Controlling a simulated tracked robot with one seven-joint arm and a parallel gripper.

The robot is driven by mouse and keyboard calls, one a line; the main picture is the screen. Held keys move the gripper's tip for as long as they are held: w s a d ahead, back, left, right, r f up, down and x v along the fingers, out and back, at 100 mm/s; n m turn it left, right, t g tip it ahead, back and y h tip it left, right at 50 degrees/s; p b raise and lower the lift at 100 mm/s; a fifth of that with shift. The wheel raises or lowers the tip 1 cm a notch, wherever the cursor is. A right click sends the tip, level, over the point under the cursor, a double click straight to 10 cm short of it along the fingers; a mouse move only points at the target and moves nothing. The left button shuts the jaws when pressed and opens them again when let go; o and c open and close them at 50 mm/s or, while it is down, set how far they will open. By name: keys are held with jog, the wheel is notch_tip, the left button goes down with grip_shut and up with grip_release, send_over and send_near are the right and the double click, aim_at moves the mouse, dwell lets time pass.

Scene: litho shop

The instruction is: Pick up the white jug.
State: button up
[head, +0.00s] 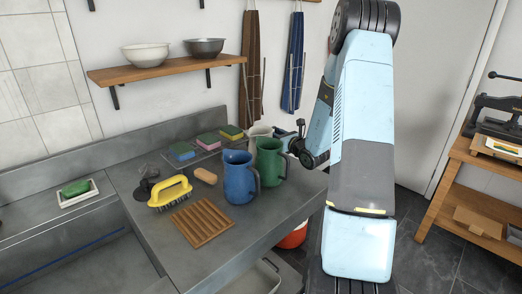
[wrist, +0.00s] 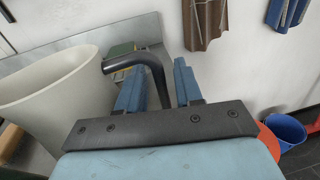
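The white jug (head: 256,133) stands at the back of the grey counter, partly hidden behind the blue jug (head: 238,180) and the green jug (head: 270,163). In the wrist view the white jug (wrist: 55,95) fills the left side, upright, with a dark bent handle (wrist: 153,66) reaching right. My gripper (wrist: 158,85) is open, its two blue fingers on either side of the handle, with a gap visible at the right finger. Contact at the left finger is unclear. In the head view my gripper (head: 292,137) is just right of the white jug.
On the counter are a yellow brush (head: 170,192), a wooden rack (head: 203,222), a tan sponge (head: 206,175) and several colored sponges (head: 207,142). A shelf (head: 165,68) with two bowls hangs above. Cloths (head: 293,62) hang on the wall. A blue bucket (wrist: 286,129) stands below right.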

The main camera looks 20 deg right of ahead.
jog(key=shift+w, duration=0.1)
grip_shut()
jog(key=shift+r, duration=0.1)
dwell(0.5)
notch_tip(320, 180, up, 10)
jog(key=shift+f, duration=0.1)
dwell(0.4)
jog(key=shift+c, duration=2)
grip_release()
grip_shut()
